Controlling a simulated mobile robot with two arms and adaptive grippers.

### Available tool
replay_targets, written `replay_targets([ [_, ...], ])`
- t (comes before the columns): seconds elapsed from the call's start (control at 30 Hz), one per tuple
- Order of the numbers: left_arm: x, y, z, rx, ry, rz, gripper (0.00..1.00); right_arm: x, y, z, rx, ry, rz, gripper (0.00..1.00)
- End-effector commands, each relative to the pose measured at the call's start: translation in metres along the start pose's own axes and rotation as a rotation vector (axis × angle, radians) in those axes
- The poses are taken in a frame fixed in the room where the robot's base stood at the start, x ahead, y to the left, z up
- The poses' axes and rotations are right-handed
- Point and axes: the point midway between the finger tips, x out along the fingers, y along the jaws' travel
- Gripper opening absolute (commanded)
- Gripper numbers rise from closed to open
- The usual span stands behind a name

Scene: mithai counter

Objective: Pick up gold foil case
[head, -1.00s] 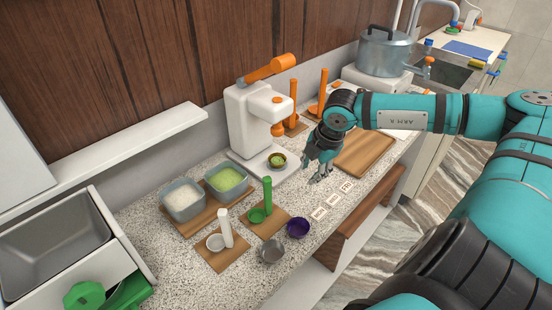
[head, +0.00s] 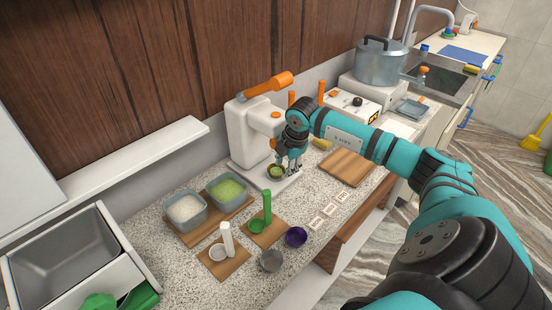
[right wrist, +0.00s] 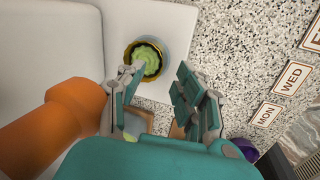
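The gold foil case (head: 276,171) is a small round cup with green filling. It stands on the white base of the press machine (head: 245,135). In the right wrist view the gold rim of the case (right wrist: 133,56) and the swirled green inside show clearly. My right gripper (head: 288,166) is just to the right of the case in the head view. In the right wrist view its two fingers (right wrist: 158,78) are apart, with nothing between them, and the case lies just beyond the tips. My left gripper is not in view.
Two grey tubs (head: 186,209) with white and green contents stand on a wooden board at left. Green (head: 267,207) and white (head: 227,240) scoops rest on small boards. A purple bowl (head: 295,236), a metal cup (head: 271,260) and day cards (head: 328,209) are nearer the counter's front.

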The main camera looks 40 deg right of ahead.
Motion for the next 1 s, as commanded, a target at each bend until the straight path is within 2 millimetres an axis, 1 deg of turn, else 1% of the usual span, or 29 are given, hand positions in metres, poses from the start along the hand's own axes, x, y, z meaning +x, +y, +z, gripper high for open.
replay_targets([
  [0.03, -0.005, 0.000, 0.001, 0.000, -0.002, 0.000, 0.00, 0.007, -0.001, -0.001, 0.001, 0.002, -0.004, 0.34],
  [0.2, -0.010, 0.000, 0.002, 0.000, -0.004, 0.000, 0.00, 0.028, 0.000, -0.001, 0.001, 0.002, -0.001, 0.34],
  [0.3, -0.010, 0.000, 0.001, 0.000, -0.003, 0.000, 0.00, 0.033, -0.001, -0.001, 0.000, 0.001, 0.000, 0.34],
  [0.47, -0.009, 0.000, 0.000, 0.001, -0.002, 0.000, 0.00, 0.033, -0.001, -0.001, 0.000, 0.001, 0.000, 0.34],
  [0.57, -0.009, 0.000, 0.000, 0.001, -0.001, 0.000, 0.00, 0.033, -0.001, 0.000, 0.000, 0.000, 0.000, 0.23],
  [0.73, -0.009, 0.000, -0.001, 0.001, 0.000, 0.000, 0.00, 0.033, -0.001, 0.000, 0.000, 0.000, 0.000, 0.01],
  [0.77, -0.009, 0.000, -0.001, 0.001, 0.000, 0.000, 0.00, 0.033, -0.001, 0.000, 0.000, 0.000, 0.000, 0.00],
  [1.0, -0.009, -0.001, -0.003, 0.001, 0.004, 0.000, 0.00, 0.033, -0.001, 0.000, 0.000, 0.000, 0.000, 0.00],
])
